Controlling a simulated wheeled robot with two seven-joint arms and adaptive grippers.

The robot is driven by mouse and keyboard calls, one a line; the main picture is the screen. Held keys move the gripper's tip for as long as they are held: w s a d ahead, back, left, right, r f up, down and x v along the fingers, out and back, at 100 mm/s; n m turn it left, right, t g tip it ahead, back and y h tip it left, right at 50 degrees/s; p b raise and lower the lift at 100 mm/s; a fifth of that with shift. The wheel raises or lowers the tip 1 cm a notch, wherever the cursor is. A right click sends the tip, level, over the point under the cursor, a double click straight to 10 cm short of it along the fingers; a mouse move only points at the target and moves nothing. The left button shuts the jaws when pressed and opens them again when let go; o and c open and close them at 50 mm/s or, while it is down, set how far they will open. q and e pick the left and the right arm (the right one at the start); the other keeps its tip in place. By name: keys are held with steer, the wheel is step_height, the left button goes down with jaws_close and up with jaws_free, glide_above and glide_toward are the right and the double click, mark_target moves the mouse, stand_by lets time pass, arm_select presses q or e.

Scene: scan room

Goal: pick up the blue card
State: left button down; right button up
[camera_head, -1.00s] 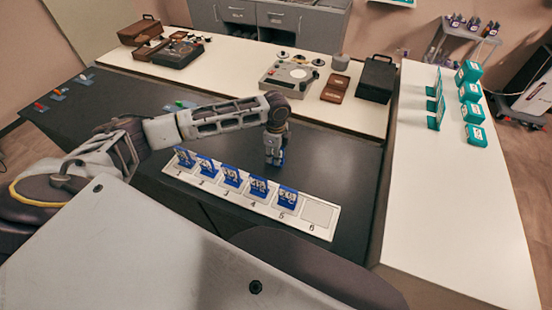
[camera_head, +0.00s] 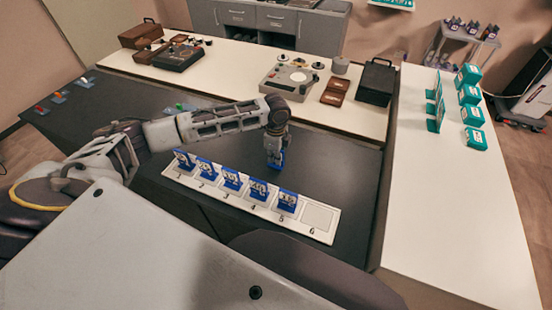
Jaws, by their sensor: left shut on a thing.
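My left gripper (camera_head: 275,155) points down over the dark table, just behind the numbered white strip. It is shut on a blue card (camera_head: 275,163), of which only a small part shows below the fingers. The strip (camera_head: 318,215) has several numbered places. Blue cards stand upright in places 1 to 5, such as the card at place 1 (camera_head: 184,160) and the card at place 5 (camera_head: 287,202). Place 6 at the right end is empty. My right gripper is not in view.
Small coloured items (camera_head: 58,96) lie at the table's far left. A white counter (camera_head: 220,85) with a turntable-like device (camera_head: 290,78) and dark cases runs behind. Teal boxes (camera_head: 470,95) stand on the right white counter (camera_head: 440,200). The dark table right of the gripper is clear.

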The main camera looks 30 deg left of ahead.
arm_select(q)
steer(key=shift+r, duration=4.95)
steer(key=shift+s, duration=0.1)
